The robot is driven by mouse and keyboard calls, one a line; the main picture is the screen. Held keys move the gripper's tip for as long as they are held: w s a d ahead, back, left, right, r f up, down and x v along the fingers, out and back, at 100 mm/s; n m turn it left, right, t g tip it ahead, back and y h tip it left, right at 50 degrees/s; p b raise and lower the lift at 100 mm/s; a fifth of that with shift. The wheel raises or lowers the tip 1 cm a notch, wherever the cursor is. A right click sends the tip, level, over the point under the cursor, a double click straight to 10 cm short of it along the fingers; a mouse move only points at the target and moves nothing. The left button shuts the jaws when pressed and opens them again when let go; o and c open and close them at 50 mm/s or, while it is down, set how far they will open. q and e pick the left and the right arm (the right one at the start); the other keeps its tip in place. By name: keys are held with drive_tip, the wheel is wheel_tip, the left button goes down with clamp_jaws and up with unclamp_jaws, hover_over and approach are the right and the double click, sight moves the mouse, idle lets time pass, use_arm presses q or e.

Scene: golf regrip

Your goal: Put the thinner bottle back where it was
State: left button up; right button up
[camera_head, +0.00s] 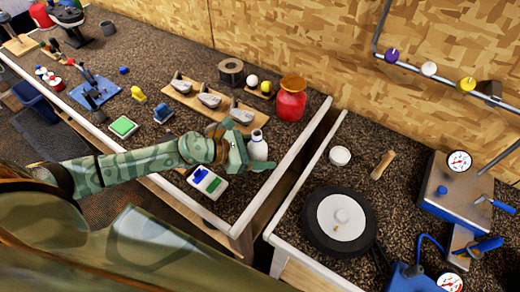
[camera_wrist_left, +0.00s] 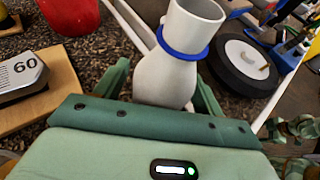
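A pale bottle (camera_head: 257,148) with a narrow neck stands or hangs at my left gripper (camera_head: 247,160), over the left bench near its right edge. In the left wrist view the bottle (camera_wrist_left: 165,75) has a blue ring around its neck and a round body. The left gripper's two fingers (camera_wrist_left: 163,88) lie on either side of the body. Its lower part is hidden behind the gripper, and I cannot tell whether both fingers touch it. A wider red jar (camera_head: 291,100) stands farther back, apart from the gripper.
A wooden rack of club heads (camera_head: 212,102) lies left of the red jar. A white tray (camera_head: 213,190) with blue and green pieces sits close by my left gripper. A gap separates the benches.

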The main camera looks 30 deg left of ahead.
use_arm(q)
drive_tip(key=shift+r, duration=0.2)
drive_tip(key=shift+s+a+r, duration=0.1)
drive_tip(key=shift+s+a, duration=0.05)
drive_tip(key=shift+a, duration=0.1)
drive_tip(key=b+v, duration=0.1)
drive_tip(key=v, duration=1)
drive_tip(key=shift+s+b, duration=0.2)
drive_tip(key=shift+b, duration=0.1)
